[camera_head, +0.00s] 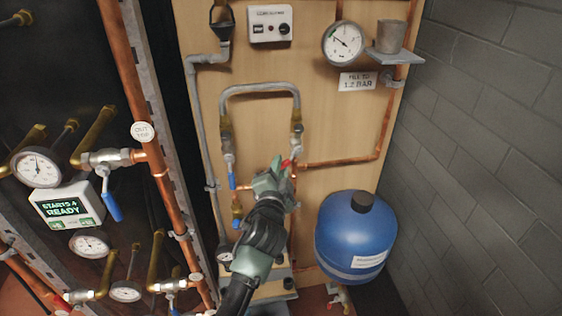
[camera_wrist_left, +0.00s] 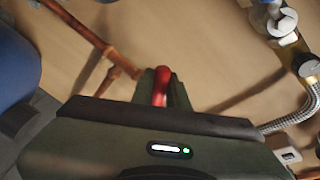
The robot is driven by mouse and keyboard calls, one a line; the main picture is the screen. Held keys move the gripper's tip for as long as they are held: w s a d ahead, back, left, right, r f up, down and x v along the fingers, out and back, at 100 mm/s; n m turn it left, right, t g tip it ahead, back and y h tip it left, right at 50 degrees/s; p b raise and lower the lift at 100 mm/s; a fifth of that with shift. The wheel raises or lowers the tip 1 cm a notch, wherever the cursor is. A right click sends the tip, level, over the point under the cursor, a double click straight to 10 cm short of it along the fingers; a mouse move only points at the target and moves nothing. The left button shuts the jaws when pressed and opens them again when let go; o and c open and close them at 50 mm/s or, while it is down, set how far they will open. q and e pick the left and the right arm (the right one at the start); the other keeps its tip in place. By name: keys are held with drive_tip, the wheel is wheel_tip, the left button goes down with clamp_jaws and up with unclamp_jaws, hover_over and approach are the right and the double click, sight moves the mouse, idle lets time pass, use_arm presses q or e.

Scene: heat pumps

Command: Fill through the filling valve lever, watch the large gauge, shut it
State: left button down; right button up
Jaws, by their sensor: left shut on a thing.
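A red valve lever (camera_head: 287,163) sits on the right pipe leg below the braided hose loop. My left gripper (camera_head: 275,175) is shut on it. In the left wrist view the red lever (camera_wrist_left: 161,87) shows between the fingers of my left gripper (camera_wrist_left: 162,90). The gripper and arm hide most of that valve's body. The large round gauge (camera_head: 343,43) is at the upper right of the wooden board; its dark needle lies toward the upper left, and its figures are too small to read. A sign (camera_head: 357,81) below it says to fill to 1.2 bar. My right gripper is not in view.
A blue valve lever (camera_head: 232,181) hangs on the left leg of the braided hose (camera_head: 260,87). A blue vessel (camera_head: 355,238) stands at the lower right near the grey block wall (camera_head: 480,130).

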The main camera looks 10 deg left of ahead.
use_arm(q)
drive_tip(key=r+m+p, duration=0.1)
drive_tip(key=m+p, duration=0.1)
drive_tip(key=p, duration=0.2)
drive_tip(key=a+r+m+g+p, duration=0.1)
drive_tip(key=r+m+p, duration=0.1)
drive_tip(key=p, duration=0.3)
drive_tip(key=shift+s+g, duration=0.2)
drive_tip(key=shift+g, duration=0.1)
drive_tip(key=shift+r+m+y+p, duration=0.15)
drive_tip(key=shift+m+y+p, duration=0.15)
drive_tip(key=shift+m+p, duration=0.5)
drive_tip(key=c, duration=1.4)
unclamp_jaws()
drive_tip(key=b+v, duration=0.1)
drive_tip(key=v, duration=0.6)
drive_tip(key=shift+s+d+r, duration=0.15)
drive_tip(key=shift+s+r, duration=0.1)
drive_tip(key=shift+s, duration=0.15)
